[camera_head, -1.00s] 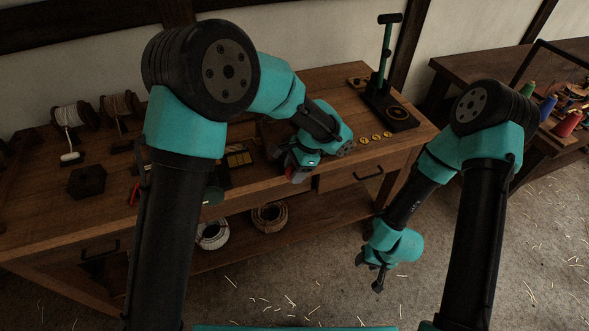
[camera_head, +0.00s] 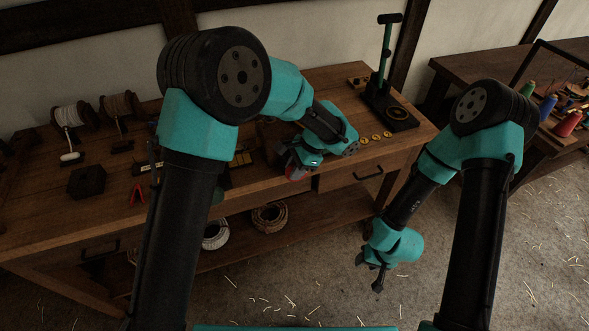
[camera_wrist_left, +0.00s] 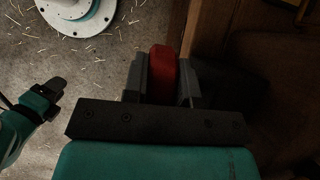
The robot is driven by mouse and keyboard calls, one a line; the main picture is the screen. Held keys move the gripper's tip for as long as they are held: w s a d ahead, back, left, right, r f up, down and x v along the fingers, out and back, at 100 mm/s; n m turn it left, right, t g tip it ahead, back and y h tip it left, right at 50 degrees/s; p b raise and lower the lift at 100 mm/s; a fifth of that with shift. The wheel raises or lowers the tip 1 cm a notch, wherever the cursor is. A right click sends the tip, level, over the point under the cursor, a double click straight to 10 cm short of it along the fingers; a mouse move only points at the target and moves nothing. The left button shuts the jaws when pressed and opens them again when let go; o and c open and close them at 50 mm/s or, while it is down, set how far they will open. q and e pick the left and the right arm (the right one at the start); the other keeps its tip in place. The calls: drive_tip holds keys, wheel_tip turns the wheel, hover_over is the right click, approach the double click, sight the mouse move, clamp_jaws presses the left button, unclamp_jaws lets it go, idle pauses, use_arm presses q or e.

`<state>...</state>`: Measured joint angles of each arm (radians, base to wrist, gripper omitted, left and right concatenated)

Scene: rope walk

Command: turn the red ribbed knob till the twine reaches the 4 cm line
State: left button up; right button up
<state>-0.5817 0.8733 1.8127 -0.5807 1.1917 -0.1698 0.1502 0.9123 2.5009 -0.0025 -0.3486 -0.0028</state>
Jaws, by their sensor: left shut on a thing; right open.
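The red ribbed knob (camera_wrist_left: 162,72) is between the two dark fingers of my left gripper (camera_wrist_left: 163,85) in the left wrist view, and the fingers are shut on it. The twine and the 4 cm line cannot be made out in either view. My right gripper (camera_head: 371,276) is open and empty, low over the floor in front of the bench.
The wooden bench (camera_head: 40,200) holds two spools (camera_head: 70,115) at the left, a dark block (camera_head: 87,180), red-handled pliers (camera_head: 137,193), several yellow discs (camera_head: 375,137) and a green-posted stand (camera_head: 388,60). Rope coils (camera_head: 270,217) lie on the lower shelf. A side table (camera_head: 450,68) stands at the right.

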use_arm(q)
drive_tip(key=shift+w+d+g+y, duration=0.15)
drive_tip(key=shift+g+y, duration=0.3)
drive_tip(key=shift+y, duration=0.95)
drive_tip(key=shift+d+g+y, duration=0.2)
drive_tip(key=shift+g+y, duration=0.25)
drive_tip(key=shift+y, duration=0.95)
drive_tip(key=o, duration=0.9)
drive_tip(key=shift+r, duration=0.1)
